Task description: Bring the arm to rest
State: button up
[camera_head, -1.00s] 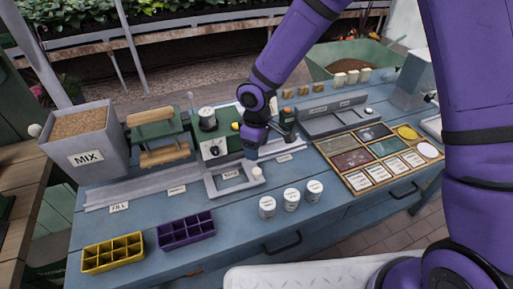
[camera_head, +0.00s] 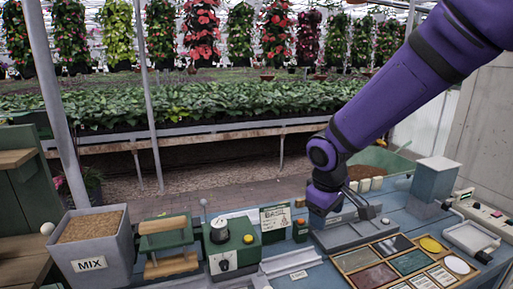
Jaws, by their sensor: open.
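My purple arm (camera_head: 385,95) comes in from the upper right and bends down at a joint left of the grey hopper. My gripper (camera_head: 320,212) is at its lower end, over the workbench near the long grey rack (camera_head: 345,230). It is open, and I see nothing held in it. The fingertips are small and partly hidden, so I cannot tell their exact height above the bench.
On the bench stand a MIX bin (camera_head: 95,248), a green press (camera_head: 167,245), a green machine with a dial (camera_head: 232,245), a tray of coloured compartments (camera_head: 405,262) and a grey hopper (camera_head: 433,187). Plant beds lie behind. Free air is above the bench.

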jog(key=s+d+r+m+t, duration=0.2)
jog(key=s+d+r+m, duration=0.2)
jog(key=s+d+r, duration=0.6)
jog(key=s+d+r+m, duration=0.2)
jog(key=s, duration=0.3)
jog(key=s+d+r+m+t+y, duration=0.1)
jog(key=s+d+r+m, duration=0.1)
jog(key=s, duration=0.4)
jog(key=shift+v, duration=0.9)
jog(key=shift+w, duration=0.2)
dwell(1.1)
